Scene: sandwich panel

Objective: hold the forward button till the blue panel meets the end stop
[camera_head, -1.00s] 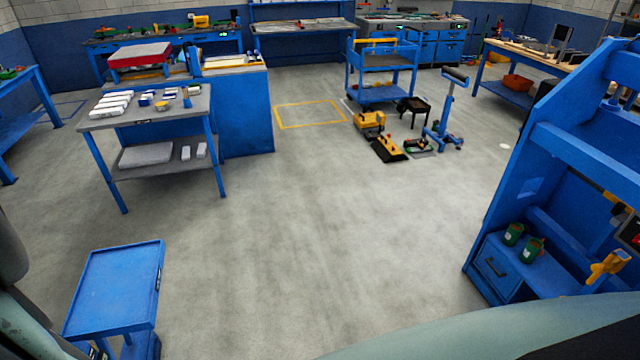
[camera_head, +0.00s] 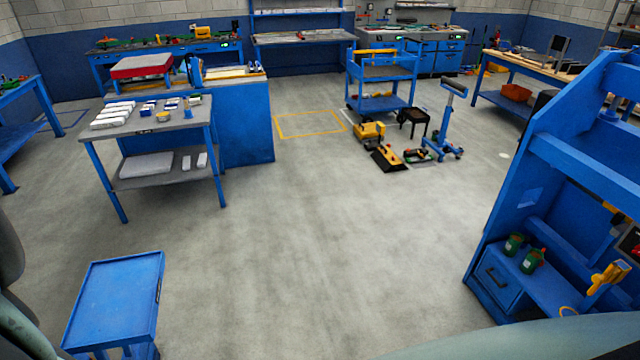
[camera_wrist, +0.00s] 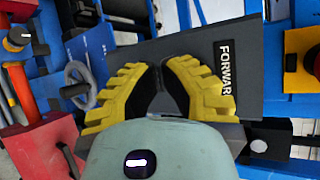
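In the wrist view, my gripper (camera_wrist: 160,68) has yellow ribbed fingers with dark pads. Their tips are drawn together, with only a narrow gap and nothing visible held. The fingers are in front of a dark grey box (camera_wrist: 197,45) with a label (camera_wrist: 226,68) reading "FORWAR"; its end is cut off from sight. I see no forward button; the fingers may hide it, and I cannot tell if they touch the box. I cannot identify the blue panel or the end stop in either view. My gripper is not visible in the head view.
In the wrist view, a yellow block with a dark top (camera_wrist: 302,62) is at right, and a grey handwheel (camera_wrist: 82,84) and red parts (camera_wrist: 40,145) are at left. In the head view, a blue frame (camera_head: 585,165) stands right and a blue cart (camera_head: 115,300) lower left; floor between is clear.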

